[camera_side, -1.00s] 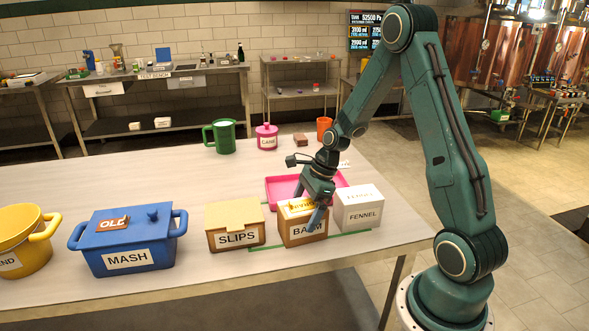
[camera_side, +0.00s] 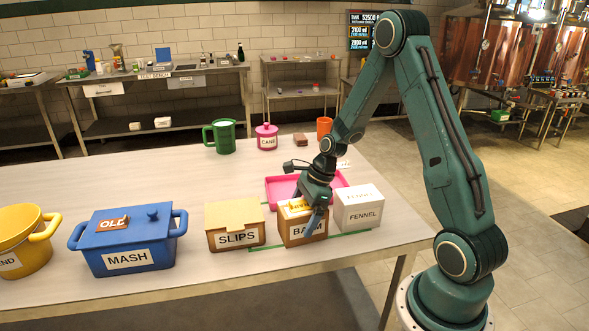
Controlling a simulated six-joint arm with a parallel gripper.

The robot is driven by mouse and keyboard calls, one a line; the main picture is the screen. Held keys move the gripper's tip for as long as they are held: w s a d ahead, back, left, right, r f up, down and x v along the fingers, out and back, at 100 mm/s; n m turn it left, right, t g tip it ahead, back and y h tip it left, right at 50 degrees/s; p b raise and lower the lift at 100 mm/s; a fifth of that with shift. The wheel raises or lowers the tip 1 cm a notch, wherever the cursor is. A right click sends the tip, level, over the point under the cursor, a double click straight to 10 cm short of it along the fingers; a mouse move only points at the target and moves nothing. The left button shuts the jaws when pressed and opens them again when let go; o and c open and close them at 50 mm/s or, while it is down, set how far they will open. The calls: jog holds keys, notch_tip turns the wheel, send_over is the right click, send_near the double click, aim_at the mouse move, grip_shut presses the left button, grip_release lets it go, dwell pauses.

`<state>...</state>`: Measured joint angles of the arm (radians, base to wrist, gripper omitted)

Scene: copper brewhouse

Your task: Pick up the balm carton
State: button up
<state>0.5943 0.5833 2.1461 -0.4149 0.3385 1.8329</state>
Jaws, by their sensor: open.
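The balm carton (camera_side: 294,235) is a brown box with a white "BALM" label on its front, partly covered by a finger. It stands on the table between the slips box and the fennel carton. My gripper (camera_side: 306,214) is open and low at the carton, with one blue-grey finger in front of its labelled face. The other finger is hard to make out near the carton's top. I cannot tell whether the fingers touch it. The carton rests on the table.
The tan slips box (camera_side: 235,226) stands close on the left and the white fennel carton (camera_side: 359,213) close on the right. A pink tray (camera_side: 281,190) lies behind. A blue mash pot (camera_side: 128,242) is further left. Green lines mark the table in front.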

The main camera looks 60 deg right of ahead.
jog(key=shift+f, duration=0.25)
dwell(0.3)
jog(key=shift+c, duration=0.2)
jog(key=c, duration=1.2)
jog(key=shift+r, duration=0.15)
notch_tip(320, 180, up, 20)
jog(key=shift+r, duration=0.15)
dwell(0.3)
